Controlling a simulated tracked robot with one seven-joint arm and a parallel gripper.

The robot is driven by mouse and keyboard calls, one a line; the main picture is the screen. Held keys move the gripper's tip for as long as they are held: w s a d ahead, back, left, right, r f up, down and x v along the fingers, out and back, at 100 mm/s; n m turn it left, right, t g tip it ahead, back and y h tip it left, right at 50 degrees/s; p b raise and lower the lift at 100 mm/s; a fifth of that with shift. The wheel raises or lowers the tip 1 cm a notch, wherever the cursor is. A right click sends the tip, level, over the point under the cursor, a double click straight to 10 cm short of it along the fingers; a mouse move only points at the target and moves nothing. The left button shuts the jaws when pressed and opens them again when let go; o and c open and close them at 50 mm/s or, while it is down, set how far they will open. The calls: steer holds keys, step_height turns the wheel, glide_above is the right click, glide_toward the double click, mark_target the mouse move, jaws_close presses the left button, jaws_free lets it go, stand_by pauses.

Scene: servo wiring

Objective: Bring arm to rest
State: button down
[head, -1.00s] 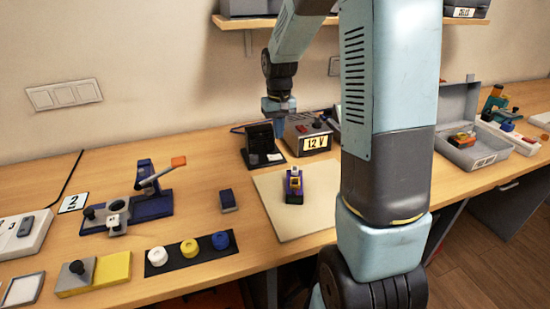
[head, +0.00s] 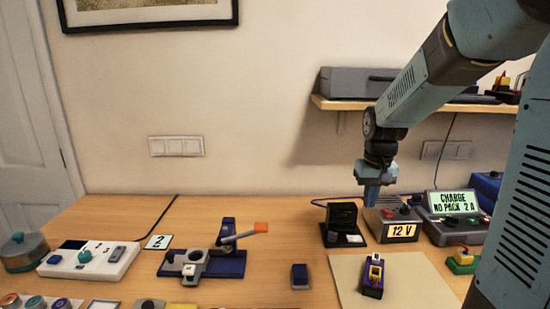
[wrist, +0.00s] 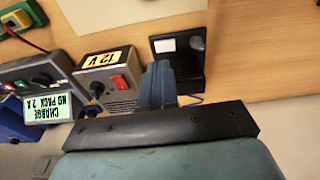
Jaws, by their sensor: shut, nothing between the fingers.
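My gripper (head: 371,195) hangs at the end of my arm at the right of the head view, pointing down, above the back of the bench near the 12 V box (head: 396,225). Its blue fingers are together with nothing between them; they also show in the wrist view (wrist: 158,84). In the wrist view the fingers appear between the 12 V box (wrist: 112,80) and a black stand (wrist: 180,62). I cannot tell the exact height of the gripper over the bench.
A charger with a lit screen (head: 456,203) stands right of the 12 V box. A purple and yellow part (head: 373,276) lies on a pale mat (head: 345,270). A blue lever fixture (head: 205,262) stands further left. A shelf (head: 430,104) runs along the wall behind my arm.

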steer(key=s+a+r+t, duration=0.1)
steer(key=s+r, duration=0.3)
steer(key=s, duration=0.6)
steer(key=s+a+r+t, duration=0.1)
steer(key=s+r+t, duration=0.2)
steer(key=s, duration=0.8)
step_height(320, 180, up, 3)
steer(key=shift+f, duration=0.2)
